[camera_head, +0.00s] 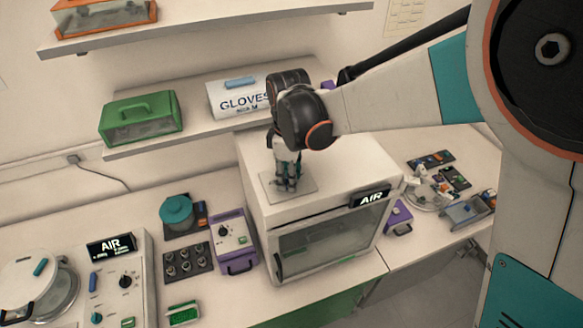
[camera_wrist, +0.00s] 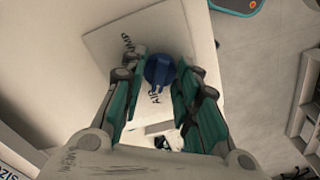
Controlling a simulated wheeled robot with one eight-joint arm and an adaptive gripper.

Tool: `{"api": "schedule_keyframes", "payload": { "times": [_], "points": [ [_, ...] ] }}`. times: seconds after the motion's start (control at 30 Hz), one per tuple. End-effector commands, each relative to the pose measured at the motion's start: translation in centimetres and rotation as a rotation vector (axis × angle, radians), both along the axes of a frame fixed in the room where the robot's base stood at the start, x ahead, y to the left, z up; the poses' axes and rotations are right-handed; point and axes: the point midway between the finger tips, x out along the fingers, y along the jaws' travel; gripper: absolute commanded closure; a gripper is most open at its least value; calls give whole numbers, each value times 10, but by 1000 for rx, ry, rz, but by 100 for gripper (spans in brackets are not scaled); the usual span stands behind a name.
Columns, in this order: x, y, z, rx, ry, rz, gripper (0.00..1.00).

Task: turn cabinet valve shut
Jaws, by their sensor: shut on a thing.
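The cabinet (camera_head: 345,195) is a white box with a glass door and a black AIR sign, standing on the bench. A pale square plate (camera_head: 306,184) lies on its top; the plate also shows in the wrist view (camera_wrist: 105,38), with dark lettering that includes AIR. The valve is a round dark blue knob (camera_wrist: 158,69) on this plate. My gripper (camera_wrist: 160,84) points down over the plate and is shut on the knob, one teal finger on each side. In the head view my gripper (camera_head: 286,184) hides most of the valve.
A shelf behind the cabinet holds a green box (camera_head: 139,118) and a GLOVES box (camera_head: 238,98). A purple device (camera_head: 233,240) stands close to the cabinet's left. Another AIR-marked unit (camera_head: 112,275) is at the lower left. Small parts and trays crowd the bench at right.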

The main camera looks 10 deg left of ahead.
Motion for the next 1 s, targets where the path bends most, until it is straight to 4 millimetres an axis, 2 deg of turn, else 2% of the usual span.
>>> {"api": "schedule_keyframes", "payload": {
  "times": [1.0],
  "points": [
    [0, 0, -2, 0, 0, -830, 95]
  ]
}}
